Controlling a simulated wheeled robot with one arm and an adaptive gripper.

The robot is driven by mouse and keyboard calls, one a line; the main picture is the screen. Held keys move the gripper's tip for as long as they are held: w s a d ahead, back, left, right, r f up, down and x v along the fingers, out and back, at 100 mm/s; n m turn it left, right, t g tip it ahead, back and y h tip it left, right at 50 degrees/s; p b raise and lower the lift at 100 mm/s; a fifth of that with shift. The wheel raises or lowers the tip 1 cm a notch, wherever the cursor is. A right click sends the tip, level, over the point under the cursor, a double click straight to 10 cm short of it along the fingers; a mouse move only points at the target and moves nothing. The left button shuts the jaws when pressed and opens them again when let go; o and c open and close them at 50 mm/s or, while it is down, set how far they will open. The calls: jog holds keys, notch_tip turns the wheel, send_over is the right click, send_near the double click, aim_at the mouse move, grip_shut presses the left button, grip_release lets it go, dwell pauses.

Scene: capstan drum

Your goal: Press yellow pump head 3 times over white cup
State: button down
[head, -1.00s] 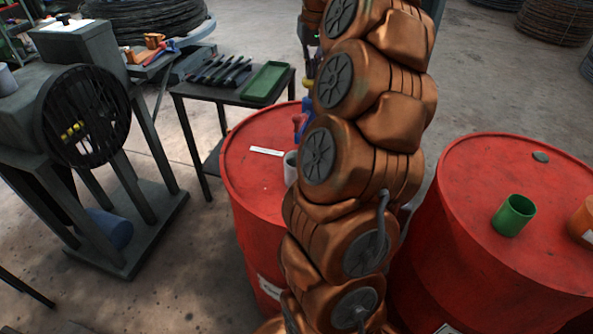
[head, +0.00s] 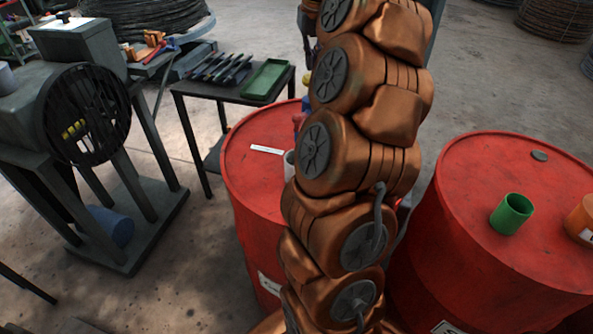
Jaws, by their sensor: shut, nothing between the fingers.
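The white cup (head: 289,166) stands on the left red drum (head: 245,175). Only its left part shows beside my copper arm, which covers the rest. Just above it, a narrow strip of a blue and red object (head: 299,122) shows at the arm's edge; I cannot tell what it is. The yellow pump head cannot be made out clearly, as my arm stands in front of that part of the drum. My gripper and its fingertips are hidden behind the arm, so their place relative to the pump and cup does not show.
A white strip (head: 267,150) lies on the left drum. A second red drum (head: 470,185) on the right carries a green cup (head: 511,214) and an orange container (head: 583,219). Behind, a dark table (head: 190,87) holds tools and a green tray (head: 267,80). A fan-like machine (head: 85,115) stands left.

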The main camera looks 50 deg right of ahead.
jog(key=shift+f+b, duration=0.35)
jog(key=shift+f, duration=0.05)
jog(key=shift+f+b, duration=0.5)
jog(key=shift+f, duration=0.55)
jog(key=shift+f+b, duration=0.9)
jog(key=shift+f, duration=0.1)
jog(key=shift+r, duration=0.2)
jog(key=shift+r+p, duration=1.25)
jog(key=shift+r, duration=1.05)
jog(key=shift+r, duration=0.1)
